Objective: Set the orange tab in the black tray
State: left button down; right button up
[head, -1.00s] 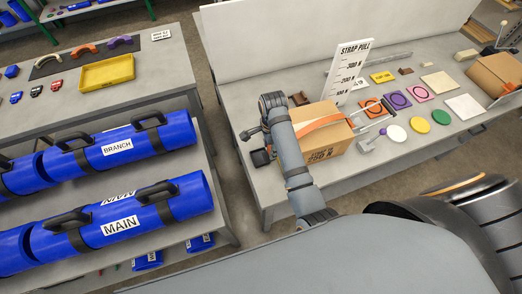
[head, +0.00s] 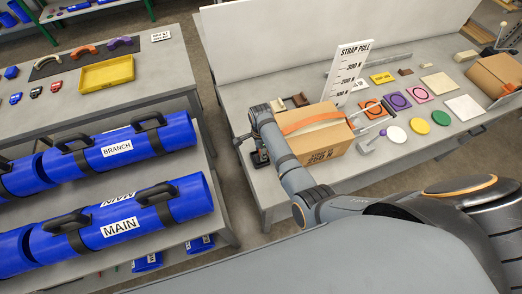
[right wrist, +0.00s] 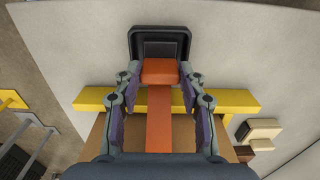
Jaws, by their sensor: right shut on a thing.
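The orange tab (right wrist: 160,72) is held between the fingers of my right gripper (right wrist: 160,76) in the right wrist view. An orange strap (right wrist: 160,120) runs from it back toward the cardboard box. The black tray (right wrist: 184,36) lies just past the fingertips. The tab overlaps the tray's near part in this view; I cannot tell whether it touches the floor of the tray. In the head view my right gripper (head: 259,152) is low at the left end of the bench, left of the box (head: 335,145), with the tray largely hidden there. My left gripper is out of view.
A yellow bar (right wrist: 235,101) crosses under the strap. A white STRAP PULL scale (head: 347,72) stands behind the box. Coloured discs and squares lie to its right, including a yellow disc (head: 419,126). Blue pipes (head: 150,145) fill the cart at left, across a gap.

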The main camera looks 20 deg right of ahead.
jog(key=shift+f, duration=0.1)
jog(key=o, duration=1.2)
notch_tip(320, 180, up, 12)
jog(key=shift+r, duration=0.15)
